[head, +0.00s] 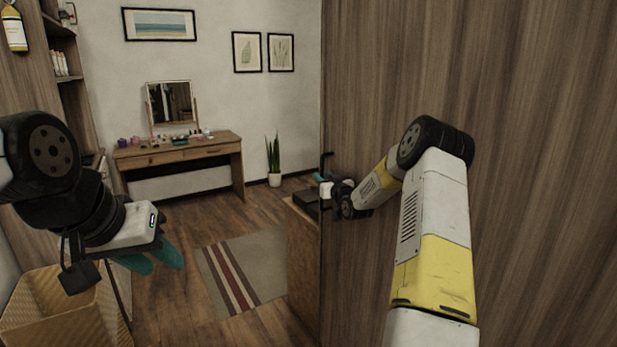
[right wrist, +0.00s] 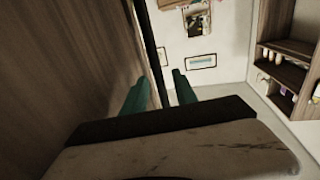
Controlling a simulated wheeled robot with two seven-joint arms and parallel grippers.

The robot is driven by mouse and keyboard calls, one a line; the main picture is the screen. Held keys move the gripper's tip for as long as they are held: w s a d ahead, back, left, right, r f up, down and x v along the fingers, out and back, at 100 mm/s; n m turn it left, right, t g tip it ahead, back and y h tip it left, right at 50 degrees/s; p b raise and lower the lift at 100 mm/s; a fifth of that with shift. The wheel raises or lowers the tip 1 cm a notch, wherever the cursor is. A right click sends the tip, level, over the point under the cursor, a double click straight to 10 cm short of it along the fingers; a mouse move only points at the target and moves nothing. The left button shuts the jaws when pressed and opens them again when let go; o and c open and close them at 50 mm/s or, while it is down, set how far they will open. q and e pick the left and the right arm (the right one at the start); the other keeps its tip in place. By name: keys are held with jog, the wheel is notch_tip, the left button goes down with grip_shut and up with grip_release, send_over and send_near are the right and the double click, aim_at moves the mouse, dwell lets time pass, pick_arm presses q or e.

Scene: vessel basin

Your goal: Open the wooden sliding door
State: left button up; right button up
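The wooden sliding door (head: 520,130) is a tall brown panel filling the right of the head view. A dark handle bar (head: 327,160) stands at its left edge. My right gripper (head: 321,177) is at this edge. In the right wrist view, the dark bar (right wrist: 150,40) runs between its two teal fingers (right wrist: 158,92). My left gripper (head: 152,259) is open and empty at the left, away from the door.
Beyond the opening are a vanity table (head: 180,152) with a mirror, a potted plant (head: 274,165) and a striped rug (head: 245,272). A woven basket (head: 60,315) stands at lower left, below my left gripper. A low wooden cabinet (head: 303,260) is beside the door edge.

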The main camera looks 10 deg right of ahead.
jog(key=shift+w+a, duration=0.15)
jog(key=shift+w, duration=0.7)
grip_shut()
dwell(0.8)
